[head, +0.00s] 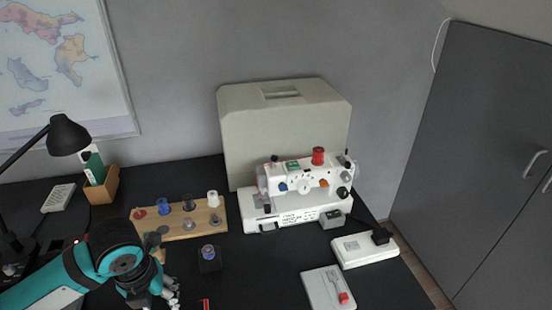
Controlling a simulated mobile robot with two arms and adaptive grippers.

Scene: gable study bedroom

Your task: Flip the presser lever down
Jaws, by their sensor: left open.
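The white sewing machine (300,176) stands upright on the dark desk in front of its beige cover. It carries a red spool (318,156) on top, and small blue, orange and dark parts on its front. The presser lever is too small for me to pick out with certainty among these parts. My left gripper (171,292) is low in the view, left of the machine and well apart from it. It is open, with nothing seen between its fingers. My right gripper is out of view.
A wooden spool rack (178,230) and a dark holder with a blue-topped spool (208,254) stand between my left gripper and the machine. A white box (362,251) and a white plate with a red lever (320,290) lie at the front right. A black lamp (68,135) stands left.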

